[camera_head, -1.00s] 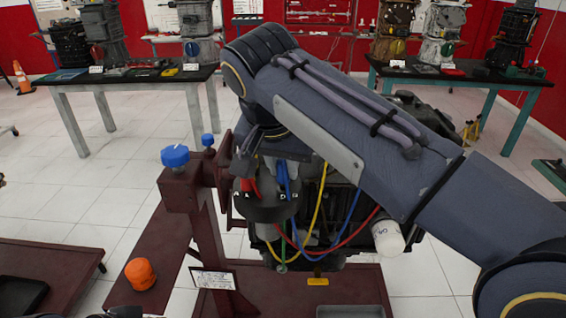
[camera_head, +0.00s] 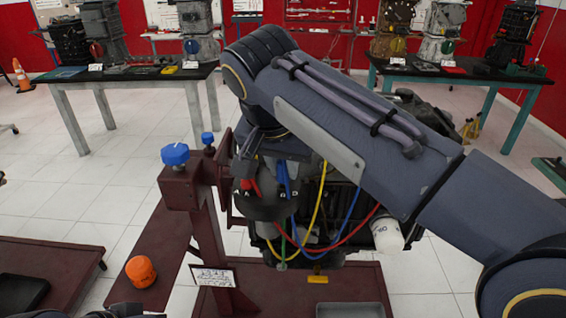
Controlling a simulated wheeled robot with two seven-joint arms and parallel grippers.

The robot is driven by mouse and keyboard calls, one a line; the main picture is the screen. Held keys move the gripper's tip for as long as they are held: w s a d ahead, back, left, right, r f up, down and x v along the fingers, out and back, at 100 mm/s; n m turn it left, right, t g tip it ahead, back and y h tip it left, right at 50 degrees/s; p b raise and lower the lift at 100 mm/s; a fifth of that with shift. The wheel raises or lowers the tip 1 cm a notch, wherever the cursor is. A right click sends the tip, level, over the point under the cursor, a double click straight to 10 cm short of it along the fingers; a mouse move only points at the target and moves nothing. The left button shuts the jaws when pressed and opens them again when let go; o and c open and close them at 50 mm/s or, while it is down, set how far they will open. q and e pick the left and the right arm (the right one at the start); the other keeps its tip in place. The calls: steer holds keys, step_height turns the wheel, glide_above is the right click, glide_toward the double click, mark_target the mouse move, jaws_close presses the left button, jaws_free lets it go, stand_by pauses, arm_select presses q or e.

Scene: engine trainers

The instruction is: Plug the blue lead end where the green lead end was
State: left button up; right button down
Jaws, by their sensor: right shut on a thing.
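My right gripper (camera_head: 264,166) is over the round dark cap (camera_head: 262,208) on the engine, partly hidden by its own wrist. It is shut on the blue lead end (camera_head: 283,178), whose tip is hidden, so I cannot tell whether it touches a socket. The blue lead (camera_head: 345,222) loops down to the right. The green lead (camera_head: 283,247) hangs low beside the cap, near the engine's front. Red lead ends (camera_head: 254,187) stand at the cap's left, near printed letters. The yellow lead (camera_head: 320,205) rises behind the cap.
The dark red stand (camera_head: 205,215) with blue knobs (camera_head: 175,155) is close on the left of the cap. A white oil filter (camera_head: 386,234) is on the right. An orange filter (camera_head: 140,271) and a grey tray (camera_head: 350,310) are lower down. My right forearm covers much of the engine.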

steer(key=shift+f, duration=0.7)
stand_by(1.0)
steer(key=shift+r, duration=0.1)
step_height(320, 180, up, 4)
steer(key=n+p, duration=0.1)
steer(key=p, duration=0.1)
steer(key=n+y+p, duration=0.1)
steer(key=n+p, duration=0.1)
steer(key=shift+r, duration=0.25)
steer(key=shift+r+n+y+p, duration=0.6)
steer(key=shift+r+n+p, duration=0.7)
steer(key=shift+n+p, duration=0.15)
steer(key=shift+f, duration=0.2)
steer(key=shift+f+b, duration=1.85)
steer(key=shift+f, duration=0.7)
